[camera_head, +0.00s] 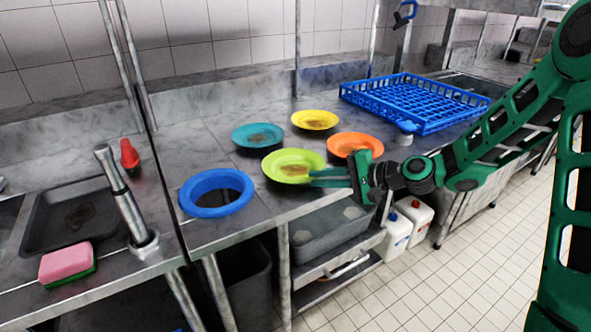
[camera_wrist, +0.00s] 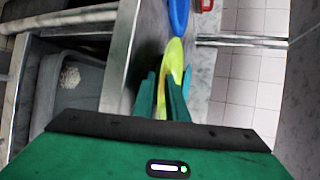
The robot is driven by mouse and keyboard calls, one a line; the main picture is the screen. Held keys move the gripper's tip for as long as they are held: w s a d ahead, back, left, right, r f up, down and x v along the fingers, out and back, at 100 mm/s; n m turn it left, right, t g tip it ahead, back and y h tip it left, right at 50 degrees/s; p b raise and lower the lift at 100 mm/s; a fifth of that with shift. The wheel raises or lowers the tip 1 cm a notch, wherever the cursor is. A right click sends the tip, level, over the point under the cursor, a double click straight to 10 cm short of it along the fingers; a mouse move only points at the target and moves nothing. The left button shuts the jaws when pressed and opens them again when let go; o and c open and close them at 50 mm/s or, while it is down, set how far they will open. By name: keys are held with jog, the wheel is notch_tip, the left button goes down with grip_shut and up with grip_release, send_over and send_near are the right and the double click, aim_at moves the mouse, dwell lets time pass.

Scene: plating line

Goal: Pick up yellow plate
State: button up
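The yellow plate (camera_head: 315,120), with a brown smear in its middle, lies flat on the steel counter behind the others. A lime-green plate (camera_head: 281,168), also stained, lies in front of it near the counter's front edge. My gripper (camera_head: 318,176) is at the right side of the lime-green plate, its green fingers level and overlapping that rim in the picture. The wrist view shows the lime-green plate edge-on (camera_wrist: 174,62) between and beyond the fingers (camera_wrist: 162,88). The fingers look apart; contact with the rim cannot be told. The yellow plate is not clearly visible there.
A teal plate (camera_head: 258,135) and an orange plate (camera_head: 355,144) flank the yellow plate. A blue ring (camera_head: 217,211) surrounds a counter opening at left. A blue rack (camera_head: 420,117) stands at back right. A faucet (camera_head: 122,190), red object (camera_head: 129,154) and sponge (camera_head: 66,262) are further left.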

jog(key=shift+w+a+f, duration=0.15)
jog(key=shift+w+a, duration=0.05)
jog(key=shift+a, duration=0.2)
grip_shut()
